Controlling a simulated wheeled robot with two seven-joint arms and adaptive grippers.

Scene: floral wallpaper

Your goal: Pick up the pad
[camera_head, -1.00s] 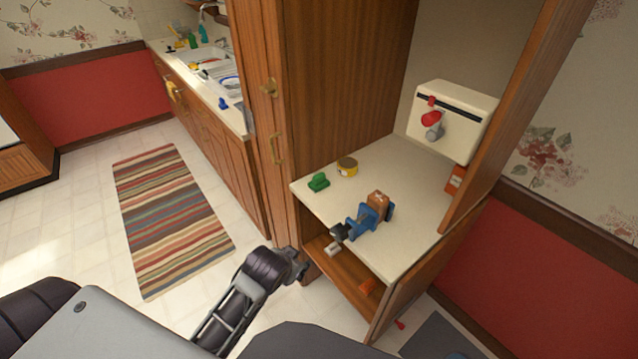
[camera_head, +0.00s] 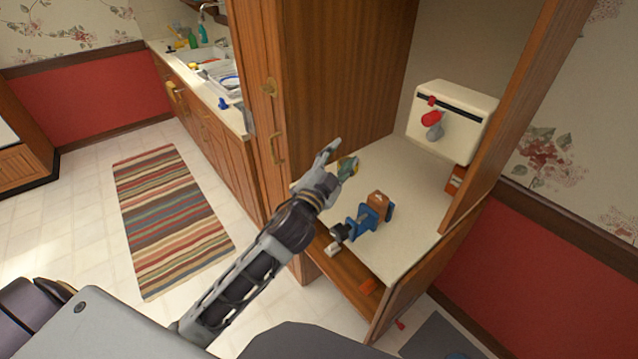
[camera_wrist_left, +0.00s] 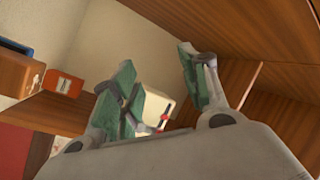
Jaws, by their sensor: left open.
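I cannot tell for sure which thing is the pad. My left gripper (camera_head: 338,160) is open over the left part of the cream cabinet shelf (camera_head: 395,165). Its green-faced fingers stand apart with nothing between them in the left wrist view (camera_wrist_left: 160,88). My right gripper is not in view.
A cream box (camera_head: 450,120) with a red and grey part stands at the shelf's back. An orange box (camera_head: 456,180) is by the right wall, also seen in the left wrist view (camera_wrist_left: 62,84). Wooden cabinet sides (camera_head: 345,80) bound the shelf. A grey mat (camera_head: 437,338) lies at lower right.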

